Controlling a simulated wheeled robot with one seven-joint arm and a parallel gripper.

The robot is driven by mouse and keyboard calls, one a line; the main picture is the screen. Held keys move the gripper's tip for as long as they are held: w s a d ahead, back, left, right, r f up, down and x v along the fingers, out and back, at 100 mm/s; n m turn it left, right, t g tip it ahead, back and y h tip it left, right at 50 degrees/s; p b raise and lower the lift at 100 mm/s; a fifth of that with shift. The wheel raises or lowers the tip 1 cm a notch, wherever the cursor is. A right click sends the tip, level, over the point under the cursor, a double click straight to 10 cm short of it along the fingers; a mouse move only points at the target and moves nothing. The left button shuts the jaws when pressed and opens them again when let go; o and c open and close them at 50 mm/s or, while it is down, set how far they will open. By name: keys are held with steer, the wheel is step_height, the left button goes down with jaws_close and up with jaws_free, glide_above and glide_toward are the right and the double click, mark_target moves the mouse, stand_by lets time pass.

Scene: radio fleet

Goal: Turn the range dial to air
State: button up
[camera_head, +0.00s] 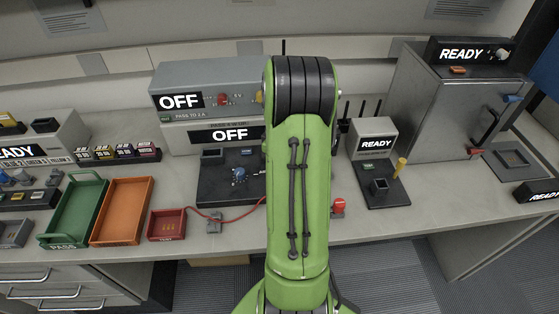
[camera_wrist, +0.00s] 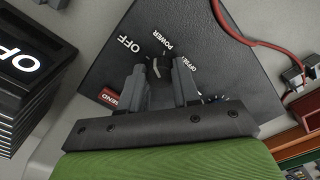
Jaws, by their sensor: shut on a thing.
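In the wrist view my gripper (camera_wrist: 160,84) has its two grey fingers on either side of a small dark dial (camera_wrist: 158,68) with a white mark. It is shut on this dial, on a black panel (camera_wrist: 195,45). The labels "OFF", "POWER" and "OFFSET" are readable around it. I cannot read "range" or "air" anywhere, so I cannot tell the dial's setting. A red "SEND" button (camera_wrist: 110,98) lies left of the fingers. In the head view my green arm hides the gripper; the black panel (camera_head: 212,184) shows left of the arm.
A red cable (camera_wrist: 265,42) runs beside the panel. In the head view, grey units with "OFF" displays (camera_head: 181,101) stand behind it. A green tray (camera_head: 75,207), an orange tray (camera_head: 122,208) and a red tray (camera_head: 152,224) lie left. A "READY" unit (camera_head: 372,137) stands right.

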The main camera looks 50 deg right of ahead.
steer(key=m+p, duration=0.1)
steer(key=m, duration=0.6)
steer(key=shift+r, duration=0.1)
steer(key=m+p, duration=0.1)
steer(key=m, duration=0.3)
steer(key=shift+a, duration=0.1)
steer(key=m, duration=0.4)
steer(key=shift+w+p, duration=0.1)
steer(key=shift+p, duration=0.25)
steer(key=m, duration=0.8)
steer(key=shift+m+p, duration=0.3)
steer(key=shift+p, duration=0.1)
steer(key=m, duration=0.3)
steer(key=shift+m, duration=0.3)
steer(key=shift+w+m, duration=0.1)
steer(key=shift+m, duration=1.8)
